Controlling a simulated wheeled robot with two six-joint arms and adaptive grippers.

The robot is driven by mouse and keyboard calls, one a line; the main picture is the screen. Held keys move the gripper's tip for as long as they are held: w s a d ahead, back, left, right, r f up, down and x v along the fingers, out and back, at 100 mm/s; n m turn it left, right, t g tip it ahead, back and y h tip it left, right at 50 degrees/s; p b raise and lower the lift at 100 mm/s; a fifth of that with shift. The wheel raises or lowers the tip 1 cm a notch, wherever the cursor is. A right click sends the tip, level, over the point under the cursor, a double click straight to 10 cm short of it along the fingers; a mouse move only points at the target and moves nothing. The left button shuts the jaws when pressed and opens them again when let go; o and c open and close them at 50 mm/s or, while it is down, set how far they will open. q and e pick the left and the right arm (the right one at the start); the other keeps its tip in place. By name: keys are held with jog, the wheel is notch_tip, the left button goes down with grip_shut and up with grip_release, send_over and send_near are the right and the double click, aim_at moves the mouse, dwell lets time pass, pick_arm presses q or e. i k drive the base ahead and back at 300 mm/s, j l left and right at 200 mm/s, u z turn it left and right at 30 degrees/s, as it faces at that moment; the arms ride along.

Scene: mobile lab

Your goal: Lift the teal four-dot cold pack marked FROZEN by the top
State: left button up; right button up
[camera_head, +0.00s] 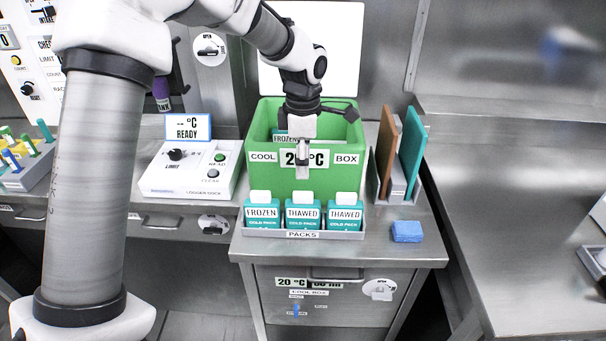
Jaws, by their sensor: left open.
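Another label reading FROZEN (283,138) shows inside the green cool box (345,178), partly hidden by my arm. Dots on the packs are too small to count. My left gripper (303,172) points down, open and empty, in front of the box label in the picture, above the middle pack. My right gripper is out of view.
A white logger dock (190,170) and a READY display (188,127) stand left of the box. A rack with brown (386,150) and teal boards (412,150) stands right. The right-hand bench (510,170) is mostly clear.

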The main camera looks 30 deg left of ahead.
aim_at(260, 211)
jog(key=u, duration=1)
